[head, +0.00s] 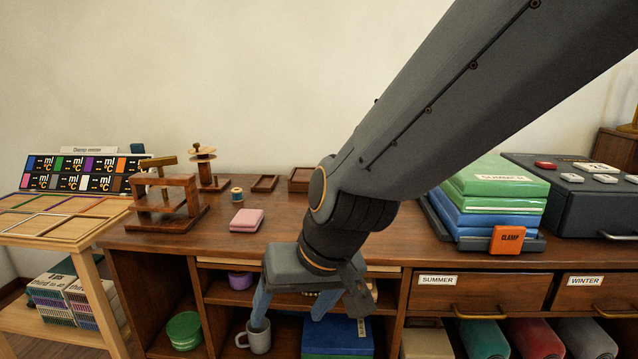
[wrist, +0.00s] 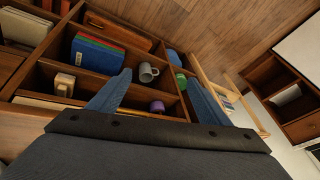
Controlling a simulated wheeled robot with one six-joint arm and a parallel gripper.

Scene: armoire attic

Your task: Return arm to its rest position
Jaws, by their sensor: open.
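My arm reaches in from the upper right of the head view, down to the front of the wooden cabinet. My gripper (head: 288,312) points downward in front of the open shelves, below the cabinet top. Its two blue fingers are spread apart. In the wrist view my gripper (wrist: 163,92) also shows open, with nothing between the fingers. A grey mug (head: 257,338) stands on a shelf behind the left finger; it also shows in the wrist view (wrist: 148,72), apart from the fingers. The arm hides part of the cabinet top and shelves.
Drawers (head: 478,293) are shut. A side table (head: 60,225) stands left.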

